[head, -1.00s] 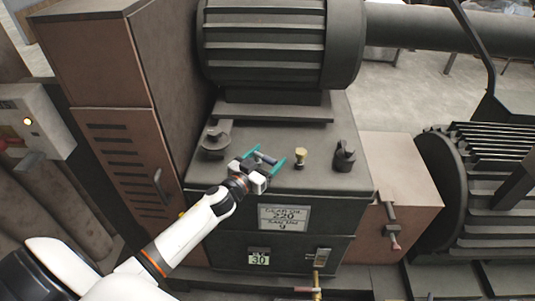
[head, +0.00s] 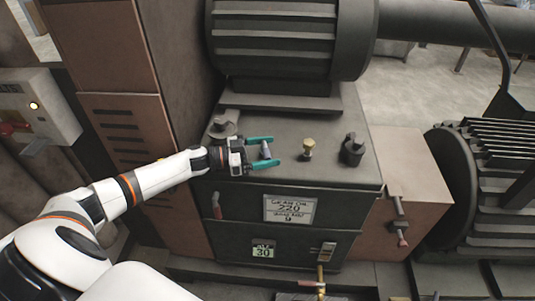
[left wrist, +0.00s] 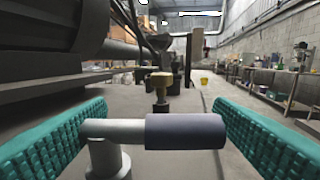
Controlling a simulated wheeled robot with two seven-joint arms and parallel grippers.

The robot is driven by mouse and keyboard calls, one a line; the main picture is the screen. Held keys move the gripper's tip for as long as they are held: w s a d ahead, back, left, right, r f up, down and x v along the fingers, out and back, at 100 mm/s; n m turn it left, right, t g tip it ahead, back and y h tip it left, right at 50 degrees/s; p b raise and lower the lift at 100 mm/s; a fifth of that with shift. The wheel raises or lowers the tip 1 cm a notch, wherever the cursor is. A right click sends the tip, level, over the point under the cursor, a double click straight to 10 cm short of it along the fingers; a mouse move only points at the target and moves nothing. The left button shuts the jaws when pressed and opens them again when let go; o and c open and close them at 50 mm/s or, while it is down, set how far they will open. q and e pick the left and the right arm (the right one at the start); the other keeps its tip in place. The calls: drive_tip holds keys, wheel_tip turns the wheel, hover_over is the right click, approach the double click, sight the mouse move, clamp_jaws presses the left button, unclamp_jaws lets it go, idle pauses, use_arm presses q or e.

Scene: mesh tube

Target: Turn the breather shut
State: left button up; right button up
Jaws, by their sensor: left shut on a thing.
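The breather's small lever, a pale post and crossbar with a dark grip (left wrist: 185,131), stands on top of the dark gear housing (head: 330,180). In the head view the lever (head: 265,151) lies between the teal fingers of my left gripper (head: 263,154). The gripper comes in from the left and points right. My right gripper is not in view.
A brass fitting (head: 308,148) stands just right of the fingers, with a black cap (head: 352,149) beyond it. A round grey cap (head: 222,127) is behind my gripper. A large motor (head: 290,40) overhangs the back. A brown cabinet (head: 125,105) stands on the left.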

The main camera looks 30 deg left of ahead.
sight(266, 149)
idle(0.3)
use_arm(q)
drive_tip(key=o, duration=1.4)
drive_tip(key=shift+r, duration=0.1)
wheel_tip(266, 149, up, 10)
drive_tip(key=shift+f, duration=0.1)
